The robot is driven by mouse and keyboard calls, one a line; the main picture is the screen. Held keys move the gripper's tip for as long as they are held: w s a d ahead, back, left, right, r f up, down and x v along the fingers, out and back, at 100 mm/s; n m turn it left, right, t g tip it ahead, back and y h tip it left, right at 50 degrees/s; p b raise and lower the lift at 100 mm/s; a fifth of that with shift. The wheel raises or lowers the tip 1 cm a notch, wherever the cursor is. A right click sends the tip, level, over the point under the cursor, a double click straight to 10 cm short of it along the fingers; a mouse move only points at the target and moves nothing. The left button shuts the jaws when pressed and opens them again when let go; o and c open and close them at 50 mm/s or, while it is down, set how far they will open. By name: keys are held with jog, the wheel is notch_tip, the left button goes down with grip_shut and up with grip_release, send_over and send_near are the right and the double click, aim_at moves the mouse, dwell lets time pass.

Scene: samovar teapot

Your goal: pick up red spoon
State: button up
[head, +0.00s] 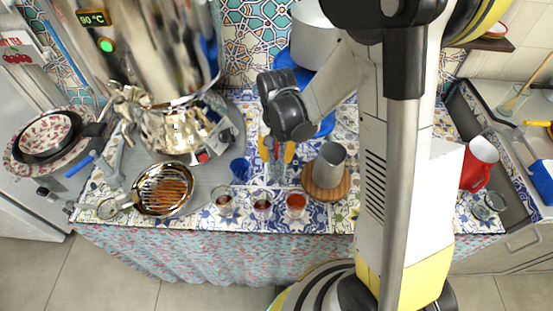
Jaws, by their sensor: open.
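My gripper (276,152) points down over the patterned tiled counter, with its two orange-yellow fingertips apart. A clear glass (277,172) stands just below and between the fingertips. A thin reddish sliver (276,149) shows between the fingertips above this glass. It may be the red spoon's handle, but it is too small to be sure. The rest of the spoon cannot be made out. Whether the fingers touch it cannot be told.
A blue glass (239,169) stands left of the clear glass. Several small tea glasses (262,205) line the front edge. The big samovar (160,50) is at left, a red-and-white mug (478,165) at right.

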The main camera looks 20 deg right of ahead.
jog(key=shift+r, duration=0.1)
grip_shut()
